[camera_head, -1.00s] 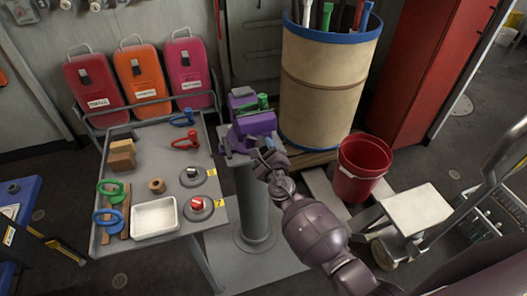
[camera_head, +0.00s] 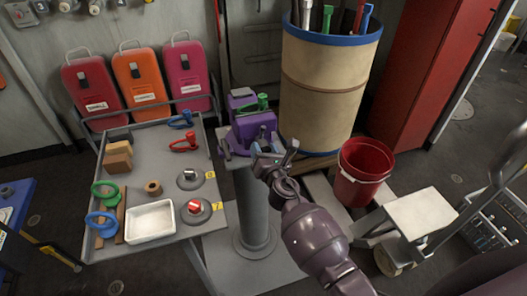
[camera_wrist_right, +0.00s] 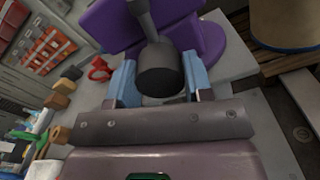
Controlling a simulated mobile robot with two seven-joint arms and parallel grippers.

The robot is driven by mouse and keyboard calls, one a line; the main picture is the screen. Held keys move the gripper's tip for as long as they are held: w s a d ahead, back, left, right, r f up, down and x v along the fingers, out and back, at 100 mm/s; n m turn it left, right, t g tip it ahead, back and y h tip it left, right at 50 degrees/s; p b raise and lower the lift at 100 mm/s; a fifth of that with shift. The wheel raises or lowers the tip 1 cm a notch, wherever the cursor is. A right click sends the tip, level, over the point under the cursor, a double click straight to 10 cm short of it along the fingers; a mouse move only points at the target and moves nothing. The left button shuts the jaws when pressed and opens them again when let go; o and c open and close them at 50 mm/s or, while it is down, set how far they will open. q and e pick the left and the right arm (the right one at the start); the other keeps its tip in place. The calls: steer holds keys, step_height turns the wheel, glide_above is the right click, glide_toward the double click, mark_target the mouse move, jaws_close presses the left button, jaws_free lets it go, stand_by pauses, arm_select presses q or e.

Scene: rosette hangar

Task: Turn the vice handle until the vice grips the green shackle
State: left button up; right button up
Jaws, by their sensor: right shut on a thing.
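The purple vice (camera_head: 254,127) stands on a grey pedestal, right of the grey table. My right gripper (camera_head: 275,153) is at the near side of the vice. In the right wrist view its two blue fingers (camera_wrist_right: 160,82) are on either side of the dark round end of the vice handle (camera_wrist_right: 157,70), shut on it. The handle's rod runs up toward the purple vice body (camera_wrist_right: 200,35). My left gripper is not in view.
The grey table (camera_head: 150,175) holds red (camera_head: 185,142) and blue (camera_head: 181,119) shackles, a white tray (camera_head: 151,221) and wooden blocks (camera_head: 118,155). A tall bin (camera_head: 325,95) stands behind the vice. A red bucket (camera_head: 362,172) and a white-topped step (camera_head: 421,214) are at right.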

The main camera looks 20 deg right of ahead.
steer(key=m, duration=0.9)
steer(key=shift+w+m+b, duration=0.1)
steer(key=shift+m+b, duration=0.25)
steer(key=shift+m, duration=0.05)
steer(key=m, duration=0.2)
steer(key=shift+m, duration=0.3)
